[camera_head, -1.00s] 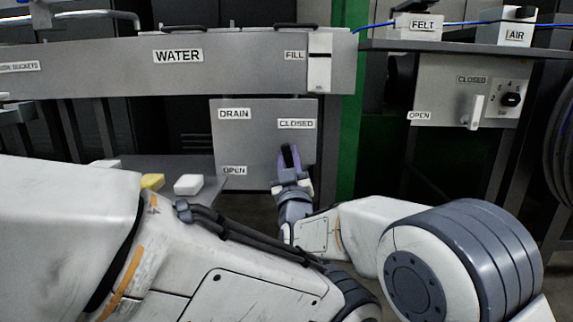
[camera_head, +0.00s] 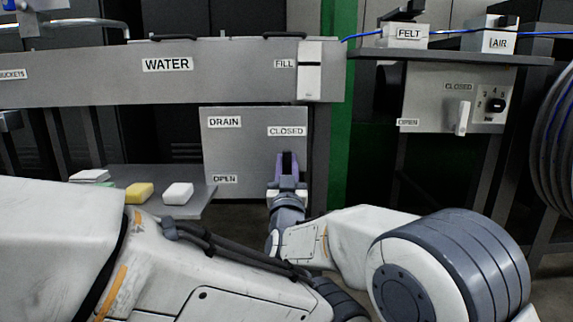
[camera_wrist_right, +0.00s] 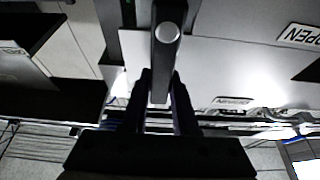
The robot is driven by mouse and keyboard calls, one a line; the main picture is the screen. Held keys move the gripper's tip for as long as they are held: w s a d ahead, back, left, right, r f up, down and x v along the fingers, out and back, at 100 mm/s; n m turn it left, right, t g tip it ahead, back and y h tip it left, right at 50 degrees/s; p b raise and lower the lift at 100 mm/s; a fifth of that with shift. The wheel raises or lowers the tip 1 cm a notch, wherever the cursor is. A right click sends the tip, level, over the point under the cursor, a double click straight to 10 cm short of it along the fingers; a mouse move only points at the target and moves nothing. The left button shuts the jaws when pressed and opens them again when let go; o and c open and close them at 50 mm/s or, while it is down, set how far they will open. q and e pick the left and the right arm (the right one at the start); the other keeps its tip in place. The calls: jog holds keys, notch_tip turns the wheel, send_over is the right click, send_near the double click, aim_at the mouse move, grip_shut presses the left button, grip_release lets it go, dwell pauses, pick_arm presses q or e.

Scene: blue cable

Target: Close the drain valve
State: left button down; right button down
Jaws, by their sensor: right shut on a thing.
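The drain valve is on a grey panel (camera_head: 240,152) labelled DRAIN, with CLOSED at upper right and OPEN at lower left. Its dark handle (camera_head: 287,163) stands about upright below the CLOSED label. My right gripper (camera_head: 287,170) is shut on this handle, with purplish fingers on both sides. In the right wrist view the dark handle with a round bolt (camera_wrist_right: 167,32) runs down between the two dark fingertips (camera_wrist_right: 160,88). The gripper hides part of the handle. My left gripper is not in view.
The grey WATER trough (camera_head: 110,75) with a FILL switch (camera_head: 310,70) is above the panel. A shelf (camera_head: 200,205) with sponge-like blocks is at lower left. Another panel (camera_head: 425,90) with a white handle is at right. My arm links fill the foreground.

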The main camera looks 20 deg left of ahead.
jog(key=c, duration=0.7)
grip_release()
jog(key=shift+r+p, duration=0.35)
jog(key=shift+r, duration=0.1)
jog(key=r+p, duration=0.1)
jog(key=r, duration=0.1)
jog(key=d+r+p, duration=0.1)
jog(key=r+p, duration=0.1)
jog(key=shift+r, duration=0.2)
jog(key=d+r+p, duration=0.1)
jog(key=d+r, duration=0.1)
jog(key=d, duration=0.1)
jog(key=s+d+r+p, duration=0.1)
jog(key=d, duration=0.3)
jog(key=s+d+r+p, duration=0.1)
jog(key=d+r, duration=0.1)
jog(key=d, duration=0.1)
jog(key=shift+s+d+r+p, duration=0.25)
jog(key=shift+r+p, duration=0.05)
